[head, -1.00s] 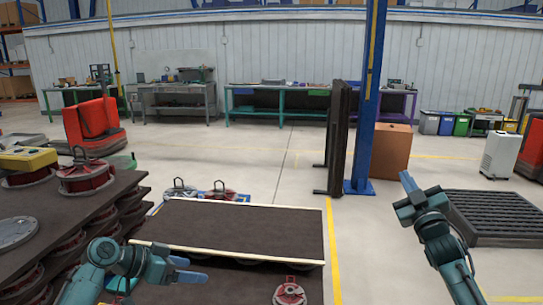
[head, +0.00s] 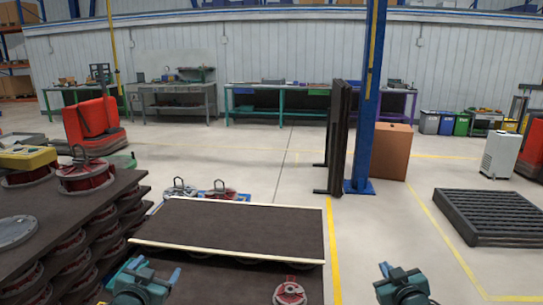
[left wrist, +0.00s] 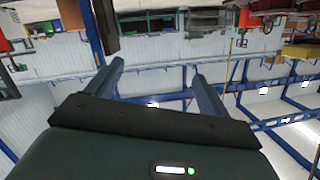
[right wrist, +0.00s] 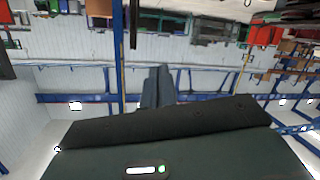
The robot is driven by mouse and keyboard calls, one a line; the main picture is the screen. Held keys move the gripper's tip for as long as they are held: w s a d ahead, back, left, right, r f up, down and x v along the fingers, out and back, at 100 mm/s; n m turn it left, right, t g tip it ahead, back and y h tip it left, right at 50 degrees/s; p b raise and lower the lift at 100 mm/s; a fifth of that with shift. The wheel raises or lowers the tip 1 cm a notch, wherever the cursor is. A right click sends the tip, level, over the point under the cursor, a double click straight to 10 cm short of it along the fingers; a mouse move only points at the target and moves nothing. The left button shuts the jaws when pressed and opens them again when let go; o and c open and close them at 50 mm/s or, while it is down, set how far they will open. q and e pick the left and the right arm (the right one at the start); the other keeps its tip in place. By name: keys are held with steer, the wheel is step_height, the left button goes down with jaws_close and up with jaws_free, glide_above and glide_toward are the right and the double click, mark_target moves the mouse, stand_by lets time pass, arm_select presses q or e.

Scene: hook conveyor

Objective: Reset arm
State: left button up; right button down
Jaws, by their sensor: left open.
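My left gripper (head: 156,270) is low at the bottom left of the head view, in front of the dark-topped table. In the left wrist view its two grey-blue fingers (left wrist: 158,72) are spread apart with nothing between them. My right gripper (head: 386,268) is low at the bottom, right of centre, over open floor. In the right wrist view its fingers (right wrist: 158,75) lie together with nothing visible held. Both arms are mostly out of the head view below.
A dark board with pale edges (head: 235,228) lies ahead, with a red hook part (head: 289,293) nearer me. Dark stacked shelves (head: 75,215) with red hooked parts stand left. A blue post (head: 370,110) and slatted dark pallet (head: 495,215) are right. Floor between is clear.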

arm_select(q)
steer(key=s+d+f+g+h, duration=0.1)
steer(key=s+d+f, duration=0.3)
steer(key=s, duration=0.6)
steer(key=s+d+f+g+h, duration=0.1)
steer(key=s+d+f, duration=0.4)
steer(key=s, duration=0.6)
steer(key=s+d+f+g+h, duration=0.1)
steer(key=s+d+f, duration=0.4)
steer(key=s, duration=0.5)
steer(key=shift+s+d+n+g, duration=0.25)
steer(key=shift+s+n+g, duration=0.1)
steer(key=shift+g, duration=0.55)
arm_select(e)
steer(key=s+a+f+g+y, duration=0.1)
steer(key=s+a+f, duration=0.3)
steer(key=s, duration=0.6)
steer(key=s+a+f+g+y, duration=0.1)
steer(key=s+a+f, duration=0.4)
steer(key=s, duration=0.6)
steer(key=s+a+f+g+y, duration=0.1)
steer(key=s+a+f, duration=0.4)
steer(key=s, duration=0.5)
steer(key=shift+s+a+m+g, duration=0.25)
steer(key=shift+s+m+g, duration=0.1)
steer(key=shift+g, duration=0.55)
arm_select(q)
steer(key=shift+c, duration=0.4)
